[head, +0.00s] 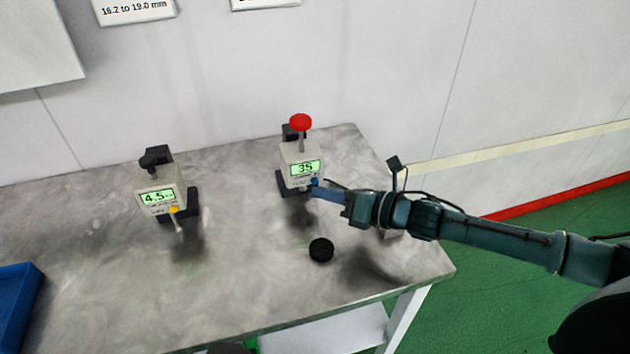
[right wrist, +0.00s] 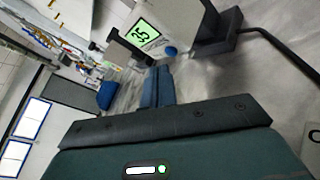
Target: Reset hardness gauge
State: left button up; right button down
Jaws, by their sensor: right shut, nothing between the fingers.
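The hardness gauge (head: 300,165) stands at the back right of the table, a light box with a red knob (head: 300,122) on top. Its green display reads 35, and a blue button (head: 314,182) sits at its lower right front. My right gripper (head: 318,192) is shut and empty, its fingertips close to the blue button. In the right wrist view the gauge's display (right wrist: 145,34) and blue button (right wrist: 170,51) show just beyond the closed fingers (right wrist: 158,72); I cannot tell if they touch. My left gripper is not in view.
A second gauge (head: 158,195) with a yellow button and a display reading 4.5 stands to the left. A black round puck (head: 321,250) lies in front of the hardness gauge. A blue tray (head: 18,300) is at the left edge. The middle of the table (head: 245,250) is clear.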

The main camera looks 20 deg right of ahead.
jog(key=shift+w, duration=0.1)
dwell(0.3)
jog(key=shift+w, duration=0.35)
jog(key=shift+w, duration=0.4)
dwell(0.7)
jog(key=shift+s, duration=0.85)
jog(key=shift+s+d, duration=0.1)
jog(key=shift+s, duration=2.4)
